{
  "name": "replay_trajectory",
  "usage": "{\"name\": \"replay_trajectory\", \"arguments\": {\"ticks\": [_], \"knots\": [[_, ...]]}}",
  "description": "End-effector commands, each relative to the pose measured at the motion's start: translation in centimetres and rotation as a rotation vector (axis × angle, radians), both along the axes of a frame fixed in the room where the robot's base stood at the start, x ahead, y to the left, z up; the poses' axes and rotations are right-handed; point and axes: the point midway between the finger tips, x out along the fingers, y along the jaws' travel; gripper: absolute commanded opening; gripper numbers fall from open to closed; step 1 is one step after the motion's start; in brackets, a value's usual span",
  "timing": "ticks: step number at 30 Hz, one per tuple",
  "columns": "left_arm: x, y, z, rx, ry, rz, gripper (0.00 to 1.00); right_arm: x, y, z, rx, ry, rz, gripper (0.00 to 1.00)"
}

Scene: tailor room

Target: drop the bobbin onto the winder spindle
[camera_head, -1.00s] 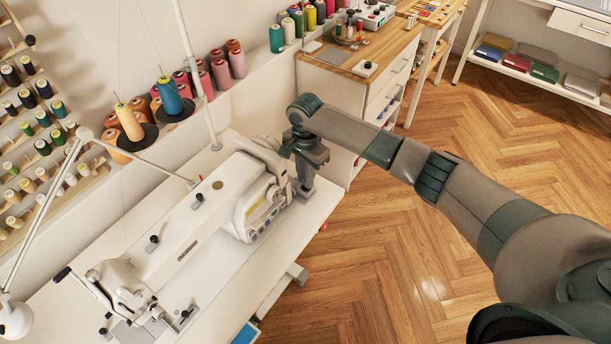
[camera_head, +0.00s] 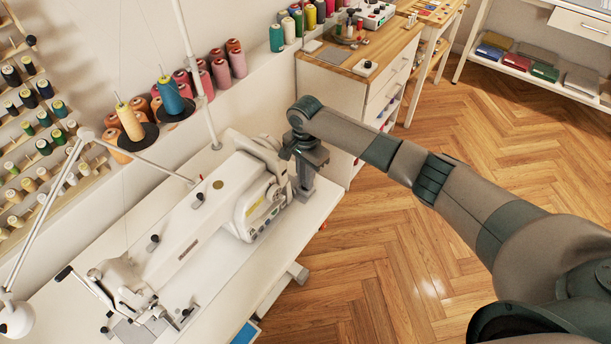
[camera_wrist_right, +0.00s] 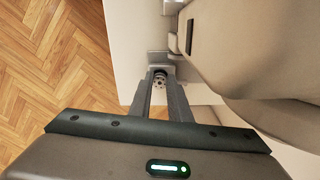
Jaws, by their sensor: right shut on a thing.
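My right gripper (camera_head: 303,188) points down at the right-hand end of the white sewing machine (camera_head: 200,215), just above the table and close to the machine's handwheel end. The bobbin is hidden in the head view. I cannot make out the winder spindle; a small grey plate (camera_wrist_right: 158,56) shows just beyond the fingertips. My left gripper is not in view.
The machine's body (camera_wrist_right: 250,50) stands close on the right in the wrist view. The white table (camera_head: 305,232) has bare surface by its right edge. Thread cones (camera_head: 170,97) line the ledge behind. A wooden-topped cabinet (camera_head: 335,62) stands beyond the gripper.

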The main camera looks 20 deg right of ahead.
Motion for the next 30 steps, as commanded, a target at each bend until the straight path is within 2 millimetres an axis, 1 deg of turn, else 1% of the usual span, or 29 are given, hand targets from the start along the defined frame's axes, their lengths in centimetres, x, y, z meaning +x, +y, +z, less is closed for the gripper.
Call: {"name": "replay_trajectory", "arguments": {"ticks": [16, 17, 18, 19, 20, 30], "knots": [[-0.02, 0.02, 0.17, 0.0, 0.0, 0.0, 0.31, 0.01, 0.0, -0.28, 0.0, -0.001, 0.0, 0.0], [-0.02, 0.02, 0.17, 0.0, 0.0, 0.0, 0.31, 0.0, -0.01, -0.28, 0.0, 0.0, 0.0, 0.19], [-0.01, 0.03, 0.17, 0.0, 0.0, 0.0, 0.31, 0.0, -0.01, -0.28, 0.0, 0.0, 0.0, 0.29], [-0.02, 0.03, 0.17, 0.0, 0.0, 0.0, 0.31, 0.0, -0.01, -0.28, 0.0, 0.0, 0.0, 0.36], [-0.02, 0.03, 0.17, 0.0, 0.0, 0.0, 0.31, 0.0, -0.01, -0.28, 0.0, 0.0, 0.0, 0.39], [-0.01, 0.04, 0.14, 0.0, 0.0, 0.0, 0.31, 0.01, -0.02, -0.18, 0.0, 0.0, 0.0, 0.39]]}}
